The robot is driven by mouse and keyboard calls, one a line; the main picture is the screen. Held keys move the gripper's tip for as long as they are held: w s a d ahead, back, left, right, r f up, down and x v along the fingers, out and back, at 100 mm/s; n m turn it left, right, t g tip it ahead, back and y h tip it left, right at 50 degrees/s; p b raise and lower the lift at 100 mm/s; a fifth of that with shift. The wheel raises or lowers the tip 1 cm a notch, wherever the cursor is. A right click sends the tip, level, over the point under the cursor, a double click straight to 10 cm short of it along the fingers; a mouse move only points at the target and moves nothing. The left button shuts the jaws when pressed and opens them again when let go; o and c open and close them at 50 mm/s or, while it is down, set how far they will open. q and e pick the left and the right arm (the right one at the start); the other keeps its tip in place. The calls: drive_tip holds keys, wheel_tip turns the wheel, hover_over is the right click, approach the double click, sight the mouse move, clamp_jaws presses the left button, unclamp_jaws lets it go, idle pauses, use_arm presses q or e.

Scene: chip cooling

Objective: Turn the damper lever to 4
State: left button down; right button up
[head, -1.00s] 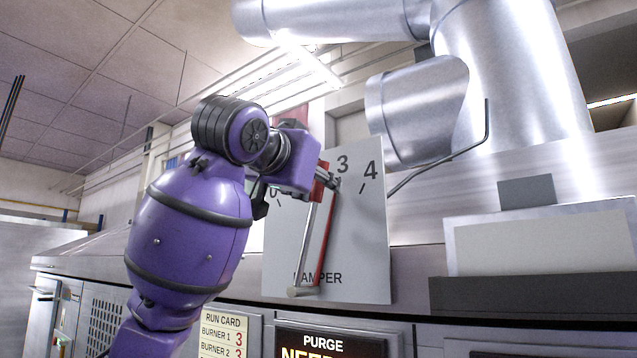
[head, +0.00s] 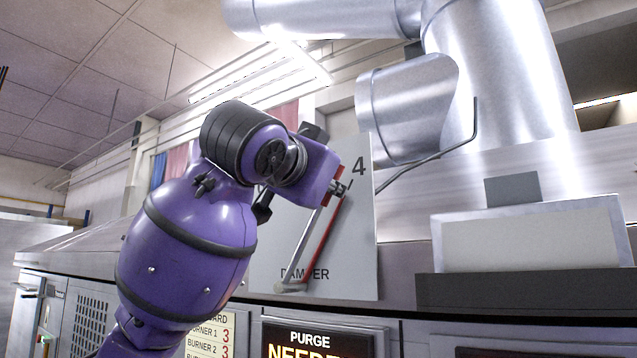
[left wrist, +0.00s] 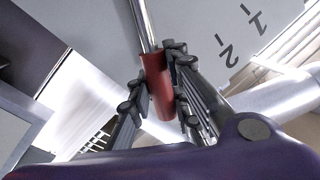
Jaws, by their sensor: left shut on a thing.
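The damper plate (head: 352,240) is a grey upright panel marked DAMPER, with the numeral 4 (head: 358,167) visible at its upper right. The damper lever (head: 299,254) is a metal rod pivoted near the plate's bottom, tilted up and to the right, with a red line beside it. My left gripper (head: 338,188) is at the lever's top end, just below and left of the 4. In the left wrist view, its fingers (left wrist: 158,92) are shut around the lever's red handle (left wrist: 158,82). My gripper and arm hide the plate's other numerals in the head view. My right gripper is not in view.
A bent metal rod (head: 428,159) and a large silver duct (head: 405,105) stand just right of the plate. A sign reading PURGE (head: 310,340) and a run card (head: 208,335) sit below. A pale box (head: 530,237) stands at the right.

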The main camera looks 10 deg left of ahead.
use_arm(q)
drive_tip(key=shift+d+f, duration=0.15)
drive_tip(key=shift+f, duration=0.05)
drive_tip(key=c, duration=1.9)
unclamp_jaws()
drive_tip(key=shift+c, duration=0.2)
drive_tip(key=o, duration=0.3)
drive_tip(key=shift+s+r, duration=0.1)
drive_tip(key=shift+s, duration=0.1)
drive_tip(key=s, duration=0.4)
drive_tip(key=s+a, duration=0.1)
drive_tip(key=s, duration=0.6)
drive_tip(key=shift+s+a+f, duration=0.3)
drive_tip(key=shift+s+a, duration=0.1)
